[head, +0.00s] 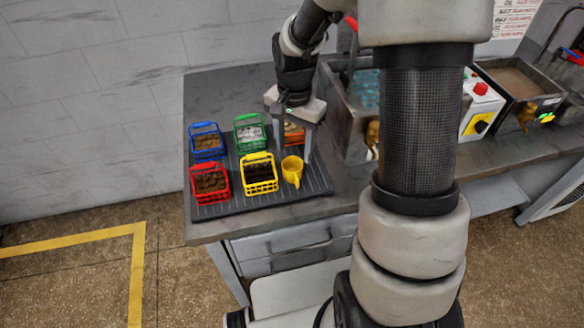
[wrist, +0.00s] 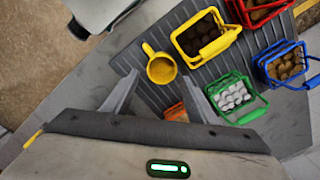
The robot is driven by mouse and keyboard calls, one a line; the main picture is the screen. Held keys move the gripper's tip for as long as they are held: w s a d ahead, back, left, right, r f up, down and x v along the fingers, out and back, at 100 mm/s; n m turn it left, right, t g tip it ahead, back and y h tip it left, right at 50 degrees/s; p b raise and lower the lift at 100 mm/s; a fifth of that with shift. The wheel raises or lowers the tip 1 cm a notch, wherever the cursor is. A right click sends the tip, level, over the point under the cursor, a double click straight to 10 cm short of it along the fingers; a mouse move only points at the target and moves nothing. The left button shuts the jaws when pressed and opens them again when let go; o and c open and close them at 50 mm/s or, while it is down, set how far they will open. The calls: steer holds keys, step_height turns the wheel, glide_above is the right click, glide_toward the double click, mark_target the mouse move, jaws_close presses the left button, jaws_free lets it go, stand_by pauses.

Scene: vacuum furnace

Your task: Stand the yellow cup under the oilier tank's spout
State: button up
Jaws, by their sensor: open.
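The yellow cup (head: 291,170) stands upright on the dark ribbed mat, right of the yellow basket; it also shows in the wrist view (wrist: 161,69), handle toward the upper left. My gripper (head: 293,146) is open and empty above the mat, behind the cup; in the wrist view the cup lies just beyond and between my fingertips (wrist: 158,86). The left tank (head: 362,92) holds bluish contents and has a brass spout (head: 373,138). The right tank (head: 512,80) holds brownish, murky contents and has a brass spout (head: 526,116). My arm hides part of the left tank's surroundings.
Yellow (head: 260,180), red (head: 209,185), blue (head: 207,142) and green (head: 249,134) baskets stand on the mat (head: 225,209). An orange basket (head: 294,133) is partly hidden by my gripper. A control box (head: 482,110) with a red button stands between the tanks.

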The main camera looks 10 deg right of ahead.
mark_target(292, 164)
steer(key=shift+a+f, duration=0.2)
steer(key=shift+f, duration=3.8)
steer(key=c, duration=0.8)
step_height(292, 164, up, 10)
steer(key=shift+c, duration=0.2)
steer(key=n+p, duration=0.2)
steer(key=n, duration=0.1)
steer(key=shift+s+r, duration=0.1)
steer(key=shift+s, duration=0.15)
steer(key=n, duration=0.2)
steer(key=n+p, duration=0.1)
steer(key=n, duration=0.3)
steer(key=shift+s+f, duration=0.3)
steer(key=shift+s, duration=0.05)
